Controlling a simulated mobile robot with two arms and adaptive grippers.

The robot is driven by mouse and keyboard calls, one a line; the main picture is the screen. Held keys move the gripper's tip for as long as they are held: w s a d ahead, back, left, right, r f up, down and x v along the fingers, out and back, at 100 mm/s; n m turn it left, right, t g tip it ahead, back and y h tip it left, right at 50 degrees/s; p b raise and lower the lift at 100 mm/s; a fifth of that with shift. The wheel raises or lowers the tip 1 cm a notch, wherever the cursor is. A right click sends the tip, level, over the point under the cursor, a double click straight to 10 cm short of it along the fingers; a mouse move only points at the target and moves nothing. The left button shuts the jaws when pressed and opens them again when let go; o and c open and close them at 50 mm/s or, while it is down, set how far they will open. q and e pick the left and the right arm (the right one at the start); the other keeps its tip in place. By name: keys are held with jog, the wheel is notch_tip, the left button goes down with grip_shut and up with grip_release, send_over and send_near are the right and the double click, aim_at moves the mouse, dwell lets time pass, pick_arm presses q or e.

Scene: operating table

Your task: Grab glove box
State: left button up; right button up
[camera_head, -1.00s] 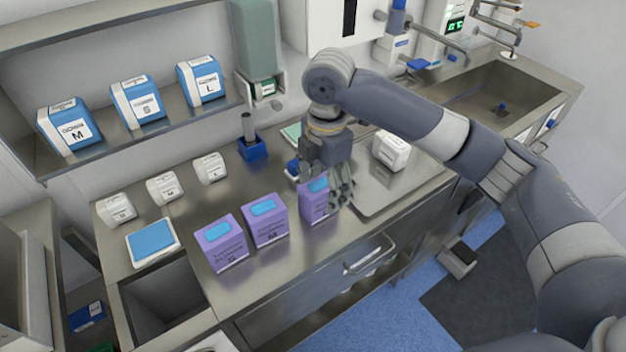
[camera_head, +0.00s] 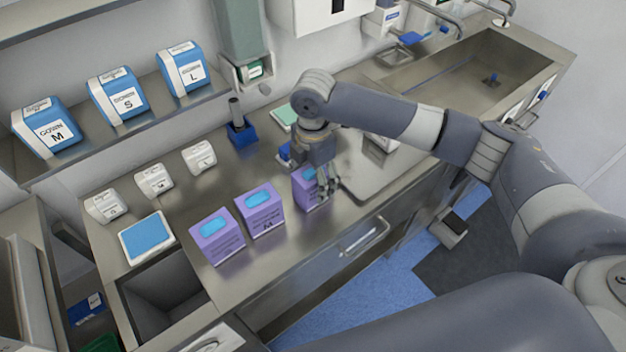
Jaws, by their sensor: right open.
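Three purple glove boxes with blue tops stand in a row on the steel counter. The left glove box (camera_head: 217,239) and the middle glove box (camera_head: 260,212) stand clear. The right glove box (camera_head: 303,189) is partly hidden behind my right gripper (camera_head: 324,194). The gripper points down with its fingers open at the right side of that box; I cannot tell whether they touch it. My left gripper is not in view; a grey arm link of mine fills the bottom right.
White boxes (camera_head: 154,181) stand behind the glove boxes. A blue pad in a white tray (camera_head: 147,237) lies at the left. A shelf holds blue gown boxes (camera_head: 117,96). A sink (camera_head: 470,70) is at the right. A tray (camera_head: 374,181) lies right of the gripper.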

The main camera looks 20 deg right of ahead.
jog(key=shift+s+f, duration=0.1)
jog(key=shift+f, duration=0.75)
jog(key=shift+c, duration=0.5)
jog(key=c, duration=1.1)
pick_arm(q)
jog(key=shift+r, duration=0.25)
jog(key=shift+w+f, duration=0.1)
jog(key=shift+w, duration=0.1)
